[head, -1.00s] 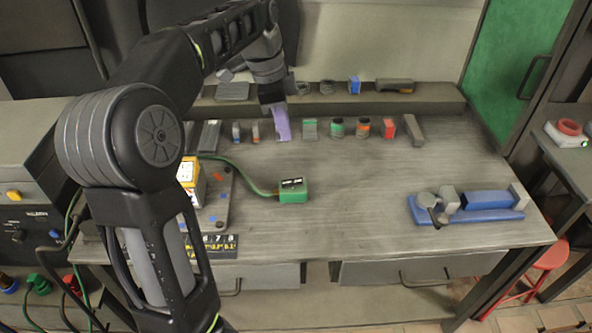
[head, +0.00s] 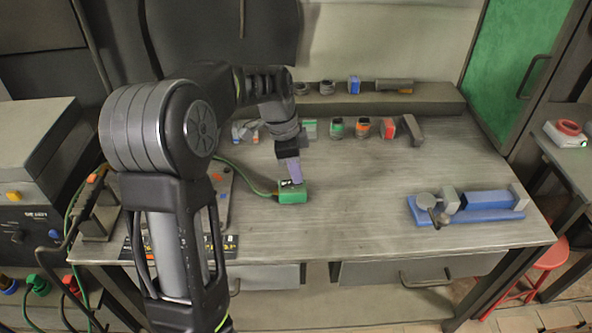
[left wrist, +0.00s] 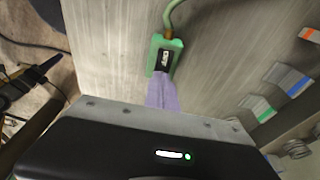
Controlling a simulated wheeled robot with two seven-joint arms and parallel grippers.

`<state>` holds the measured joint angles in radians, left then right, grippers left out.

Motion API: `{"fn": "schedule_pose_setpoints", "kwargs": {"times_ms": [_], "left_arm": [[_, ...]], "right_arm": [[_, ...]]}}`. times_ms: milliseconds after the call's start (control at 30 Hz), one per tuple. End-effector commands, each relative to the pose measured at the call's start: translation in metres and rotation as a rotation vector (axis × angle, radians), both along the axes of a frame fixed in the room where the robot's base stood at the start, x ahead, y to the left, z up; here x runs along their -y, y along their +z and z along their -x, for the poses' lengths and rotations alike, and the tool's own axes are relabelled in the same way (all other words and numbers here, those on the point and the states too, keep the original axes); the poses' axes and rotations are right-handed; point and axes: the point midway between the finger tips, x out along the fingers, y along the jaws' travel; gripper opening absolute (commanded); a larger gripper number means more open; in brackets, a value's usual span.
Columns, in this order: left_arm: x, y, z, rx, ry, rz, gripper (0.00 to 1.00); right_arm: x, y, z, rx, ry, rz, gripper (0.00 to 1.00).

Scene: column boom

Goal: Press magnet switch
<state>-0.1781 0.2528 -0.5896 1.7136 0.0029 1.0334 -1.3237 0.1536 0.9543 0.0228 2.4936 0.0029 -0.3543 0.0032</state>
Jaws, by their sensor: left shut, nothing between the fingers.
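A small green switch box (head: 293,197) with a black rocker on its top sits on the workbench (head: 370,190), and a green cable runs from it to the left. My left gripper (head: 295,180) is shut and empty, with its purple fingers pointing down at the top of the box. In the left wrist view the purple fingertips (left wrist: 163,82) overlap the near end of the black rocker on the green box (left wrist: 156,60). I cannot tell whether they touch it. My right gripper is not in view.
A blue vise (head: 470,207) lies at the right of the bench. A shelf (head: 430,97) runs along the back. The bench between box and vise is clear.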

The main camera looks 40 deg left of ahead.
Motion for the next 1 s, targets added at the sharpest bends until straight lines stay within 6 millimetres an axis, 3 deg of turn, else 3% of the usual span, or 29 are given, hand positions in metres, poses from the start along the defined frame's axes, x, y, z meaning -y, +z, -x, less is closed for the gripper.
{"fn": "schedule_pose_setpoints", "kwargs": {"times_ms": [433, 1000], "left_arm": [[0.005, -0.004, -0.003, -0.050, -0.005, -0.061, 0.00], [-0.008, -0.006, 0.007, -0.056, 0.004, -0.062, 0.00]], "right_arm": [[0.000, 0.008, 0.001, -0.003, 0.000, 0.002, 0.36], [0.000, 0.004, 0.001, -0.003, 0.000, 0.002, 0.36]]}}
